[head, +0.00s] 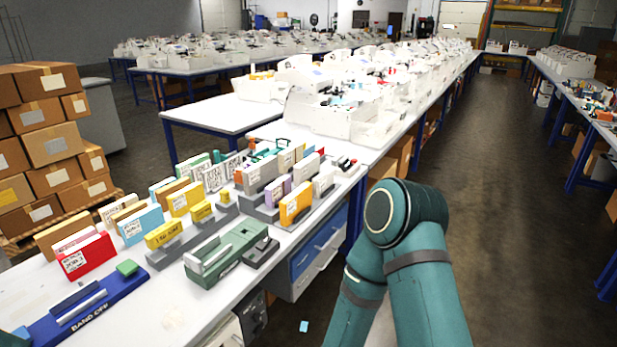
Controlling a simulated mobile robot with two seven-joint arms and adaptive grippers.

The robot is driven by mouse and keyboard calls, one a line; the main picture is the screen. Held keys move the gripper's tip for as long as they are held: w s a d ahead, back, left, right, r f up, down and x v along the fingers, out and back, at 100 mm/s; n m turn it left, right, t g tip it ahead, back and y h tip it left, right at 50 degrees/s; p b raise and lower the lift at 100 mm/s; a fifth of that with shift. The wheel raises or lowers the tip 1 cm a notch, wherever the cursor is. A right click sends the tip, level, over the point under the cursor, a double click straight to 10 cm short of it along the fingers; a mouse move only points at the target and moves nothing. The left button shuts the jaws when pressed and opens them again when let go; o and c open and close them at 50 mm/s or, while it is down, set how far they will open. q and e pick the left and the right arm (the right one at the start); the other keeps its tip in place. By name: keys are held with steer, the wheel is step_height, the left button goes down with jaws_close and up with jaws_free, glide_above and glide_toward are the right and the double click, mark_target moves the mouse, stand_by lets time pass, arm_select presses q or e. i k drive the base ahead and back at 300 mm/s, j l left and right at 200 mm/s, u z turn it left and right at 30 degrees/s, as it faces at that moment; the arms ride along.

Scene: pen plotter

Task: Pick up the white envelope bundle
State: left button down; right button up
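Rows of envelope bundles stand upright in holders on the near white table. A white bundle (323,184) stands at the right end of the rows, behind an orange one (295,204). Other whitish bundles with dark print (214,178) stand further left, near the middle of the rows. I cannot tell for certain which one the task names. Neither of my grippers shows. My teal arm links rise at the lower right, beside the table's right edge and apart from the bundles.
A green device (225,254) and a blue "BAND OFF" base (88,306) sit along the table's near side. A red bundle (86,256) stands behind the base. Drawers (318,250) hang below the table. Cardboard boxes (55,144) are stacked at left. The aisle floor at right is clear.

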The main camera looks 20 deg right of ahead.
mark_target(324, 180)
steer(key=i+l+u, duration=0.5)
steer(key=l, duration=0.75)
steer(key=l+u, duration=0.5)
steer(key=l, duration=0.75)
steer(key=l+u, duration=0.45)
steer(key=l, duration=0.95)
